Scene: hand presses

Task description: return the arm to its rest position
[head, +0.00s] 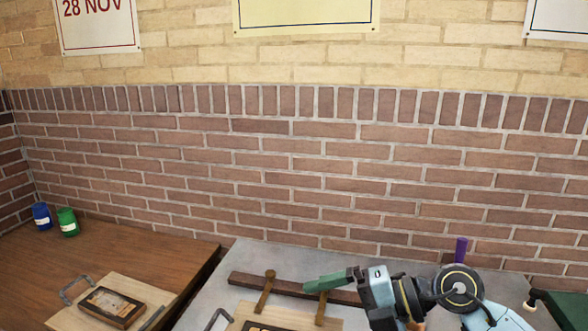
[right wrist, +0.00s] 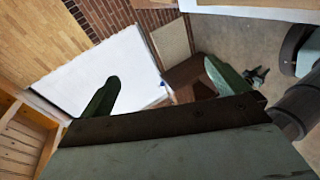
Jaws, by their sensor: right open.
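My right arm (head: 461,287) comes in from the lower right in the head view. Its gripper (head: 318,285), with green fingers, points left above the grey table (head: 240,262), near a dark wooden bar. In the right wrist view the two green fingers of the right gripper (right wrist: 162,72) stand wide apart with nothing between them. My left arm and gripper are not in view.
On the brown table (head: 150,246) are a blue jar (head: 41,216), a green jar (head: 67,222) and a board holding a dark block (head: 111,307). A dark bar (head: 245,283) and wooden-handled tools (head: 265,290) lie on the grey table. A brick wall (head: 250,180) stands behind.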

